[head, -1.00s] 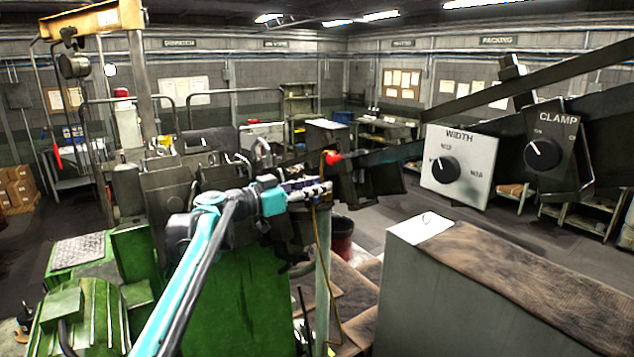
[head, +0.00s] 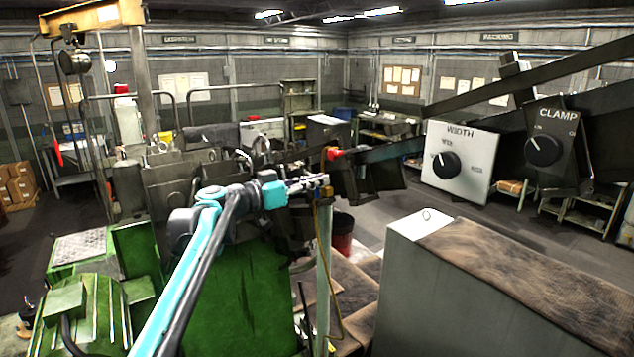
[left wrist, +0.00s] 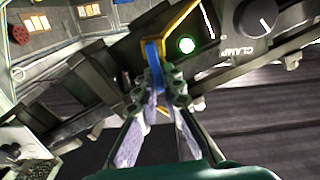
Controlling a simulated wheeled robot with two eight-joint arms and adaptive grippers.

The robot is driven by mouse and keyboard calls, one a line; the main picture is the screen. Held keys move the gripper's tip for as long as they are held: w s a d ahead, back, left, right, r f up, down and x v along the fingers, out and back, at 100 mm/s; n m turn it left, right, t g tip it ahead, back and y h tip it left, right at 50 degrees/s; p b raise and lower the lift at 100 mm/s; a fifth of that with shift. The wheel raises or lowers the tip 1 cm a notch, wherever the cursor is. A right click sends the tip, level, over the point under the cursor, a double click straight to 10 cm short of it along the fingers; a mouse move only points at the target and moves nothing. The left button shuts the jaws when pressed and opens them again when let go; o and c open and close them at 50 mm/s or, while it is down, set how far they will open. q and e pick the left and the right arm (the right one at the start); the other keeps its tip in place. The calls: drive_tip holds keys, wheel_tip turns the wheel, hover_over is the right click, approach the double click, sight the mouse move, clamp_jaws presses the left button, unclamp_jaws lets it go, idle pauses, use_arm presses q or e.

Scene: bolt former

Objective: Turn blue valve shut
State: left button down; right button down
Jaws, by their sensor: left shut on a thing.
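My left gripper (head: 312,183) reaches in from the left, to the post with a yellow line in the middle of the head view. In the left wrist view, my left gripper (left wrist: 155,82) has its fingers closed together on the blue valve handle (left wrist: 152,54). The handle is a narrow blue lever standing out between the fingertips, beside a yellow pipe. Its lower part is hidden by the fingers. In the head view the handle is too small and covered to make out. My right gripper is in neither view.
A red knob (head: 333,154) sits just above my gripper. The WIDTH panel (head: 476,180) and CLAMP panel (head: 557,130) hang at right. A green machine body (head: 240,295) stands below my arm. A grey cabinet (head: 415,290) stands at lower right.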

use_arm(q)
drive_tip(key=shift+w+a+f+n, duration=0.1)
drive_tip(key=shift+w+a+n, duration=0.1)
drive_tip(key=shift+n, duration=0.75)
drive_tip(key=shift+w+a+f+n, duration=0.1)
drive_tip(key=shift+w+n, duration=0.15)
drive_tip(key=shift+n, duration=0.75)
drive_tip(key=shift+w+a+f+n, duration=0.1)
drive_tip(key=shift+w+a+n, duration=0.1)
drive_tip(key=shift+n, duration=0.75)
drive_tip(key=c, duration=1.6)
unclamp_jaws()
drive_tip(key=shift+c, duration=0.2)
drive_tip(key=v, duration=0.8)
